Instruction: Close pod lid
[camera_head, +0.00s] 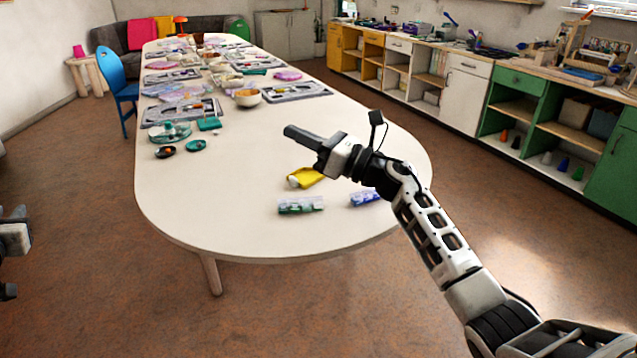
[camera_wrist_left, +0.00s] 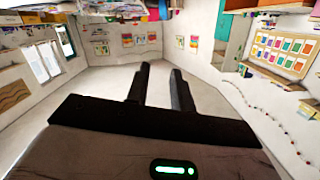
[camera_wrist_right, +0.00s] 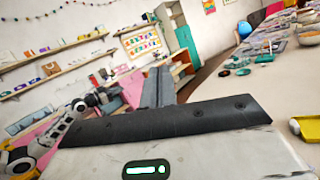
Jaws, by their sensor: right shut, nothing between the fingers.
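A small round dark dish (camera_head: 166,152) with something orange in it lies near the left edge of the table. A round teal piece (camera_head: 196,145) lies just right of it. I cannot tell which is the pod or its lid, or whether they are joined. Both show small in the right wrist view, where the teal piece (camera_wrist_right: 242,72) is clearer. My right gripper (camera_head: 290,131) is shut and empty, above the table to the right of these pieces; its fingers (camera_wrist_right: 158,74) are together in the right wrist view. My left gripper (camera_wrist_left: 161,68) is open and empty, away from the table.
A yellow item (camera_head: 305,178), a green-and-white packet (camera_head: 300,205) and a blue-and-white packet (camera_head: 364,198) lie below my right gripper. A clear round container (camera_head: 170,131) and grey trays (camera_head: 181,112) stand farther back. The table's near left part (camera_head: 215,205) is clear.

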